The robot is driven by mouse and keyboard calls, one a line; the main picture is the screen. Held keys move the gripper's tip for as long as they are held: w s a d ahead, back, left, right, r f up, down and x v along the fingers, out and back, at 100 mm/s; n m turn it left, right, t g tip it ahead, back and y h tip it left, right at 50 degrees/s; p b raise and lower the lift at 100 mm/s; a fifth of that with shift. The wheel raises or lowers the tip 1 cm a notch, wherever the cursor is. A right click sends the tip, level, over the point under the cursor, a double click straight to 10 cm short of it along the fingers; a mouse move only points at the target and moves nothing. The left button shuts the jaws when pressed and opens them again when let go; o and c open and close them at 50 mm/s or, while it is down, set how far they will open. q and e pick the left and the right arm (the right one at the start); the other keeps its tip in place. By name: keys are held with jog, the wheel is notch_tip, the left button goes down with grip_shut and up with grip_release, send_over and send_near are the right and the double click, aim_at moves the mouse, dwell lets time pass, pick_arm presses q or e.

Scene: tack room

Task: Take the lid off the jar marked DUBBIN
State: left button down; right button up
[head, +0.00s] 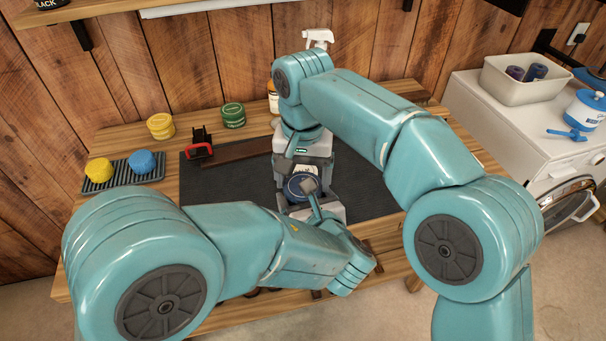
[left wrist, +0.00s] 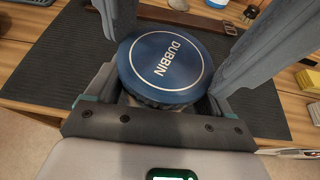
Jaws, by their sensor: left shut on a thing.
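The jar has a round blue lid marked DUBBIN (left wrist: 168,68), which lies flat on it in the left wrist view. The lid also shows from above in the head view (head: 298,187). My left gripper (left wrist: 160,108) is low at the jar, its fingers on either side under the lid's level, shut on the jar. The jar's body is mostly hidden by the lid and the gripper. My right gripper (head: 302,180) is above the jar, with its fingers coming down on both sides of the lid. Whether they press on it cannot be told.
The jar is over a dark mat (head: 232,185) on a wooden bench. Behind are a green tin (head: 233,116), a yellow tub (head: 160,126) and a red-and-black tool (head: 200,146). Sponges (head: 142,161) lie on a ribbed tray at left. A white washing machine (head: 500,125) stands right.

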jog(key=n, duration=0.6)
jog(key=shift+r, duration=0.2)
dwell(0.4)
jog(key=shift+r, duration=0.95)
